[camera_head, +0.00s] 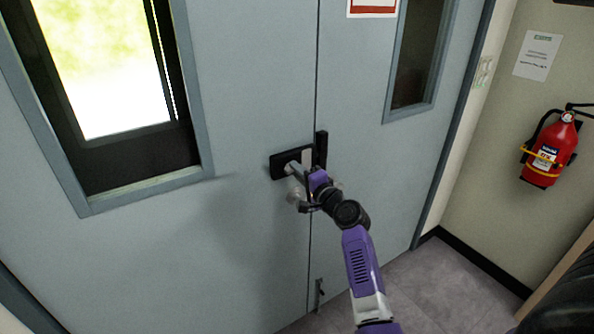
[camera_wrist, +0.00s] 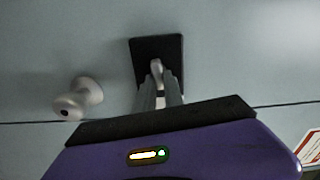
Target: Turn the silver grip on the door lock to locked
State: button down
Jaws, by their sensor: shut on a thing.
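The door lock is a black plate (camera_head: 278,168) on the left grey door leaf, close to the seam between the two leaves. In the wrist view the plate (camera_wrist: 142,50) is a dark rectangle. The silver grip (camera_wrist: 156,66) stands out from its middle. My gripper (camera_wrist: 160,92) is shut on the silver grip, with its two fingers on either side of it. In the head view my gripper (camera_head: 301,174) reaches the lock from the lower right and hides part of it. The grip's exact angle is hard to tell.
A pale round knob (camera_wrist: 78,98) projects from the door beside the lock. A black upright piece (camera_head: 321,148) sits at the seam. A red fire extinguisher (camera_head: 550,148) hangs on the right wall. The grey floor (camera_head: 430,280) in front of the right leaf looks clear.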

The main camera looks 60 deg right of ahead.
jog(key=c, duration=1.4)
grip_release()
jog(key=shift+c, duration=0.2)
jog(key=shift+s, duration=0.1)
jog(key=b+v, duration=0.1)
jog(key=v, duration=0.6)
jog(key=shift+s+a, duration=0.2)
jog(key=shift+s, duration=0.15)
